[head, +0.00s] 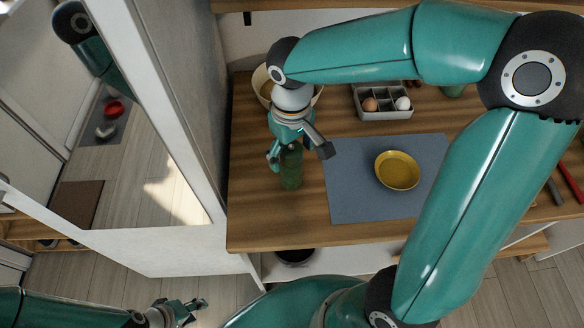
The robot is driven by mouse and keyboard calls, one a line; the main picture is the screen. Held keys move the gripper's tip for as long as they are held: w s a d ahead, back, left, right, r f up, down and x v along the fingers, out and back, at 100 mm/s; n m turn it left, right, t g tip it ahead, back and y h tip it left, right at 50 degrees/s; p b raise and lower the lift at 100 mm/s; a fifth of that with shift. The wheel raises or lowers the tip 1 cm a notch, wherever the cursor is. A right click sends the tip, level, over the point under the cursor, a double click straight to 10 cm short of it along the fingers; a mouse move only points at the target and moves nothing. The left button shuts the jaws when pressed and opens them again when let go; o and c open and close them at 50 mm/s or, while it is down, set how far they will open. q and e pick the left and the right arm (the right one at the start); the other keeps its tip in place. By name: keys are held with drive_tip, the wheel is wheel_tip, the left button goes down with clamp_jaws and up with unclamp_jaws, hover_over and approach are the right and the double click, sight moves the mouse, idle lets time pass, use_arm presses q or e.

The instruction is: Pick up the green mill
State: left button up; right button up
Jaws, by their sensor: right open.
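The green mill (291,172) stands upright on the wooden counter, left of the grey-blue mat. My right gripper (299,153) is over it from above, its fingers spread to either side of the mill's upper part. The gripper hides the mill's top, and I cannot tell whether a finger touches it. My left gripper (198,311) is at the lower left, low over the floor area and away from the counter. Its fingers look apart, with nothing between them.
A yellow bowl (397,170) sits on the mat (350,207). Behind are a grey egg tray (384,115) with a brown and a white egg, and a pale bowl (259,79) partly hidden by my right arm. A white panel wall (190,120) borders the counter's left side.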

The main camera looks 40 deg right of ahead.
wheel_tip(320, 180, down, 2)
drive_tip(key=shift+f, duration=0.1)
clamp_jaws()
idle(0.5)
